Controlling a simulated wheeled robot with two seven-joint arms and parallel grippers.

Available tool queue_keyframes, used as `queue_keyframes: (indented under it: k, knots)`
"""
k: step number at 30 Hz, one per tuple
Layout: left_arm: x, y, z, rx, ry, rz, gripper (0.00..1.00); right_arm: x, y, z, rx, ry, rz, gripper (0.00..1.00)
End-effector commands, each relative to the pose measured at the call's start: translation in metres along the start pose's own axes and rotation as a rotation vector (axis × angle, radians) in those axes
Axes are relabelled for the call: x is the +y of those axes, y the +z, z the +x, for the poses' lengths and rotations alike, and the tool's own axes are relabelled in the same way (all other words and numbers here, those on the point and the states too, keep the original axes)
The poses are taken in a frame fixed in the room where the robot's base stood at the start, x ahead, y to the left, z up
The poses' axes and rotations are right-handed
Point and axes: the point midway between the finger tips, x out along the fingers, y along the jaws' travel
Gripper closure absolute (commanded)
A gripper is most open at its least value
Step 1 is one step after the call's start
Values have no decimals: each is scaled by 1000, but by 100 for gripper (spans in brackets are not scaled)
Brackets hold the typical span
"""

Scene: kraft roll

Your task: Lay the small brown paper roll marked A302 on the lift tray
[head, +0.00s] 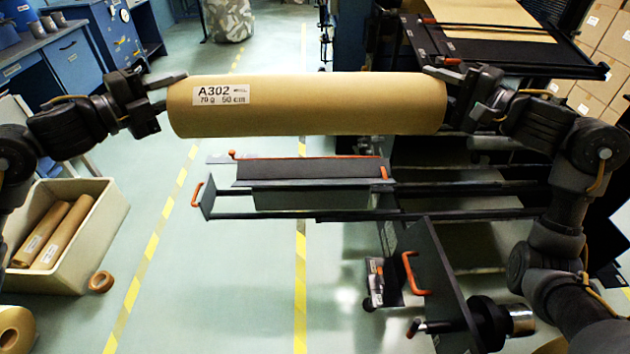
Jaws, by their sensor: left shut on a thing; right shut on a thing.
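The brown paper roll marked A302 (306,107) is held level across the upper middle of the head view, its white label facing me near its left end. My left gripper (168,92) is shut on the roll's left end. My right gripper (448,92) is shut on its right end. The lift tray (312,172), dark with orange trim along its far edge, shows below the roll in the picture. It looks empty, and clear floor shows between it and the roll. The roll's inner ends are hidden by the grippers.
A dark frame with an orange handle (412,272) stands at the lower right. A black table with a brown sheet (485,18) is at the back right.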

Motion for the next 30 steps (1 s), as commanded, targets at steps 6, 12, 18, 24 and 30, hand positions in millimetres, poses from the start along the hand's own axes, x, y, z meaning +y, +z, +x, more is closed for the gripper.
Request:
queue_keyframes:
  k: [6, 12, 18, 24, 30]
  knots:
    - [-5, 0, 1, 0, -10, 2, 100, -4, -1, -2, 6, -9, 1, 100]
    - [2, 2, 1, 0, -9, 0, 100, 2, -2, 0, 5, -8, 2, 100]
    - [18, 5, 3, -1, -9, -2, 100, 19, -4, 4, 3, -7, 4, 100]
    - [40, 10, 8, -2, -9, -2, 100, 41, -8, 9, 3, -6, 4, 100]
    - [62, 14, 11, -2, -10, -1, 100, 63, -12, 14, 2, -7, 4, 100]
